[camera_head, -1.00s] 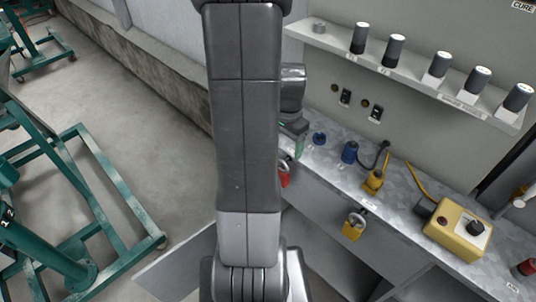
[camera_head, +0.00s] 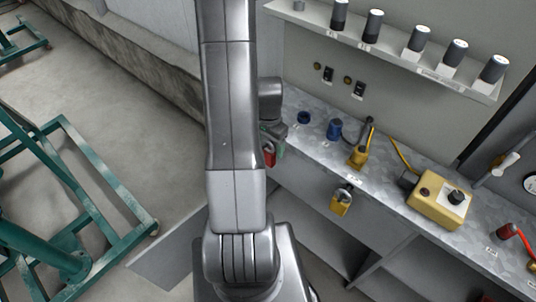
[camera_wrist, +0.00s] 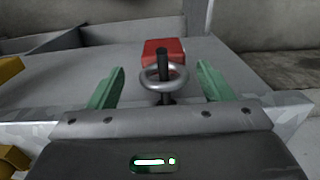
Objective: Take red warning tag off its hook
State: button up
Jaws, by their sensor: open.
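The red warning tag (camera_wrist: 176,46) hangs by a metal ring (camera_wrist: 163,76) on a dark hook (camera_wrist: 165,60) in the wrist view. My gripper (camera_wrist: 160,86) is open, with one green finger on each side of the ring and hook. Gaps show between the fingers and the ring. In the head view the red tag (camera_head: 269,155) shows at the bench's front edge beside my gripper (camera_head: 274,140), partly hidden by my arm.
A yellow tag (camera_head: 340,207) hangs on the bench front to the right. The bench top (camera_head: 378,190) carries a blue item (camera_head: 334,129), a yellow tool (camera_head: 360,156) and a yellow control box (camera_head: 440,201). A shelf (camera_head: 400,55) with several dark cylinders is above. Green frames (camera_head: 85,200) stand on the floor at left.

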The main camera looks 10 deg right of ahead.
aim_at(268, 149)
jog(key=shift+w+a+f+p, duration=0.1)
jog(key=shift+f+p, duration=0.1)
jog(key=shift+f, duration=0.8)
jog(key=shift+w+f+p, duration=0.1)
jog(key=shift+f+p, duration=0.05)
jog(key=shift+f, duration=0.8)
jog(key=c, duration=1)
